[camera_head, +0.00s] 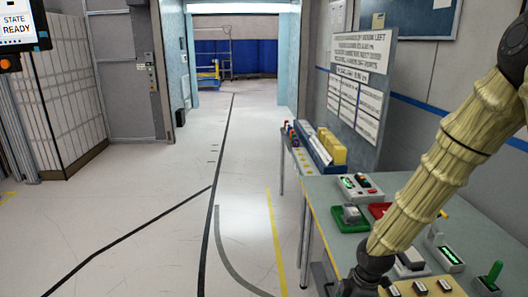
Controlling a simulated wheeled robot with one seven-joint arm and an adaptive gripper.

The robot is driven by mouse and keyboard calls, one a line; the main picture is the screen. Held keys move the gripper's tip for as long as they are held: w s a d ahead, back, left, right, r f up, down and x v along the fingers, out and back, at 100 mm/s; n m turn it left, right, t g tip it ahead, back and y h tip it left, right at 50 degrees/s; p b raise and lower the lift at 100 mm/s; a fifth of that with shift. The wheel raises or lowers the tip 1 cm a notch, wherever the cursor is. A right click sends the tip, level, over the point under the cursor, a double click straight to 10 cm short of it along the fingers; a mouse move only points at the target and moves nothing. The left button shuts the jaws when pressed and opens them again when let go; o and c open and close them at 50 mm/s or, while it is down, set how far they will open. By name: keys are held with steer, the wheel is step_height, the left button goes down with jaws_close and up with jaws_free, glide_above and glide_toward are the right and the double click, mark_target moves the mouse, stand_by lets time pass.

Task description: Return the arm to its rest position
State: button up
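My arm (440,165), in a ribbed beige sleeve, comes in from the upper right and slants down to the left across the table. It ends in view at a dark joint (374,268) at the bottom edge, in front of the table's near left corner. Whatever follows that joint is cut off below the frame, and no gripper fingers can be made out. The grey-green table (338,190) with the dashboard modules stands at the right. My arm hides part of its top.
The table holds a red-button box (362,187), a green-based module (349,217), yellow and blue bins (332,148), and a green lever (491,274). An instruction board (360,85) stands behind. The floor (130,225) to the left is clear. A status screen (18,27) is upper left.

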steer(key=s+a+f+m+y, duration=0.1)
steer(key=s+a+f+m, duration=0.2)
steer(key=s+a+f, duration=0.4)
steer(key=s+a+f+m+y, duration=0.1)
steer(key=s+a+f+m, duration=0.2)
steer(key=s+f, duration=0.35)
steer(key=s+d+f+m+h, duration=0.3)
steer(key=s+d+f+m, duration=0.6)
steer(key=s, duration=0.4)
steer(key=shift+s+d+f+m+b, duration=0.2)
steer(key=shift+f+m+b, duration=0.2)
steer(key=shift+f+m, duration=0.5)
steer(key=shift+r, duration=0.1)
